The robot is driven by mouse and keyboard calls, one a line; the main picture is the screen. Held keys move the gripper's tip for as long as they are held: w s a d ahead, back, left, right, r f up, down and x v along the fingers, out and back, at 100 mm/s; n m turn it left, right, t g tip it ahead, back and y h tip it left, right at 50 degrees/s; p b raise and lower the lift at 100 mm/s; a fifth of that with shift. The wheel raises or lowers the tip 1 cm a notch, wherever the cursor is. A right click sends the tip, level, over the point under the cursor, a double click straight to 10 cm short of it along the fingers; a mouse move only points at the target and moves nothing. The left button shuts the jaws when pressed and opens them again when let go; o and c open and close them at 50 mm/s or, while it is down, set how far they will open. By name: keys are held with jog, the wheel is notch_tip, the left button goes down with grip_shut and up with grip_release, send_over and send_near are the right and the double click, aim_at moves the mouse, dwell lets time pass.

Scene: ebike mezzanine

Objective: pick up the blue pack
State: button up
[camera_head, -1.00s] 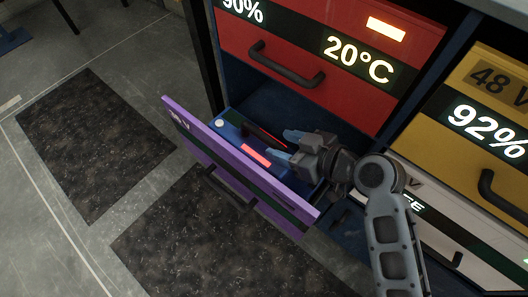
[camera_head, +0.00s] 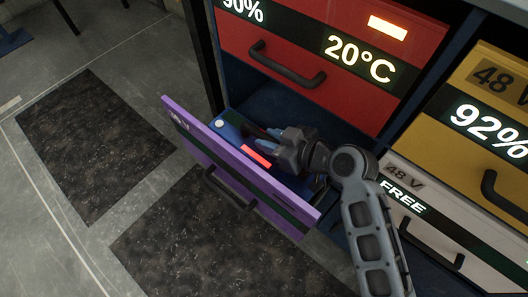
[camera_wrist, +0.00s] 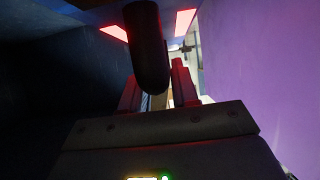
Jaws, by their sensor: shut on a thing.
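The blue pack (camera_head: 233,131) lies inside the pulled-out purple drawer (camera_head: 255,178), with a lit red strip on its top. My gripper (camera_head: 268,140) reaches down into the drawer over the pack. In the wrist view, the pack's dark rounded handle (camera_wrist: 149,50) runs between my two fingers, and my gripper is shut on it. The pack's top shows there with red lit strips (camera_wrist: 186,22). My gripper covers much of the handle in the head view, and the drawer front hides the pack's lower part. I see no clear gap under the pack.
The purple drawer wall (camera_wrist: 260,70) stands close on the right in the wrist view. A red drawer (camera_head: 330,55) is shut above. A yellow drawer (camera_head: 490,110) and a white drawer (camera_head: 420,225) are at the right. Floor with dark mats (camera_head: 95,145) is open at left.

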grip_shut()
dwell(0.8)
jog(key=shift+w+r, duration=0.15)
jog(key=shift+r, duration=0.2)
